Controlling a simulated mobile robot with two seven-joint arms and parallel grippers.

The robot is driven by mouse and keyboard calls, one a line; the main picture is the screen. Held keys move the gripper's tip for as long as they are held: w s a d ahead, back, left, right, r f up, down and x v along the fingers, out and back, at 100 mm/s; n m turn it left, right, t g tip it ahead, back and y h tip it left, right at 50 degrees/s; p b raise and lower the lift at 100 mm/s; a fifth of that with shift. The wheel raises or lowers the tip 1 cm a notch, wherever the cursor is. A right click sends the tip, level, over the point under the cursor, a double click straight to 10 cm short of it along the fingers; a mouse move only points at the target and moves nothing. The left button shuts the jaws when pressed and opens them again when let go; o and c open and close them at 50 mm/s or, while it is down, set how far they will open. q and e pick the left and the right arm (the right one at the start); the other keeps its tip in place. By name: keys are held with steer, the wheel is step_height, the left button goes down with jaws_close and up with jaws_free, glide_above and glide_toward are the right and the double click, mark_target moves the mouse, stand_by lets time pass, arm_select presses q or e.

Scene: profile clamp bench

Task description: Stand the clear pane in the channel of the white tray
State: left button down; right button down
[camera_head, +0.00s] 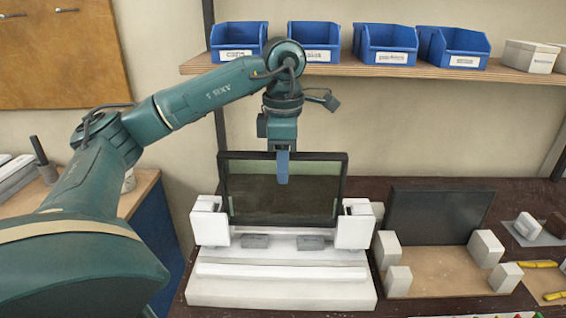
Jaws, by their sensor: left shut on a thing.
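The clear pane (252,198) has a dark frame and looks dark grey-green. It is upright at the back of the white tray (280,293), between two white end blocks, the left one (210,226) and the right one (354,230). My left gripper (282,170) comes down from above and is shut on the middle of the pane's top edge. The pane's lower edge is close to the tray; I cannot tell whether it rests in the channel. My right gripper is out of view.
Right of the tray, a dark panel (440,213) stands on a wooden board (440,270) among several white blocks. Several blue bins, one (390,42) among them, sit on a shelf (400,70) behind my arm. Yellow-handled tools (562,294) lie at far right.

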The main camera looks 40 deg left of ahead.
mark_target(283, 186)
arm_select(q)
steer(key=shift+f+b, duration=0.5)
steer(key=shift+f, duration=0.2)
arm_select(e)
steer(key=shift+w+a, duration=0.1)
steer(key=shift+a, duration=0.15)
arm_select(q)
steer(key=shift+f+b, duration=0.45)
steer(key=shift+f, duration=0.1)
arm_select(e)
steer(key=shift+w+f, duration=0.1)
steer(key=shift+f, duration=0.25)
arm_select(q)
steer(key=shift+f, duration=0.35)
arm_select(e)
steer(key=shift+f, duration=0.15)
arm_select(q)
steer(key=shift+f+b, duration=0.7)
steer(key=shift+b, duration=0.05)
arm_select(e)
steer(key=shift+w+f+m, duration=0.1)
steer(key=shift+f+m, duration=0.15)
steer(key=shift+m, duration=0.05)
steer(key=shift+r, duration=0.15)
arm_select(q)
steer(key=c, duration=1.2)
jaws_free()
steer(key=shift+o, duration=0.2)
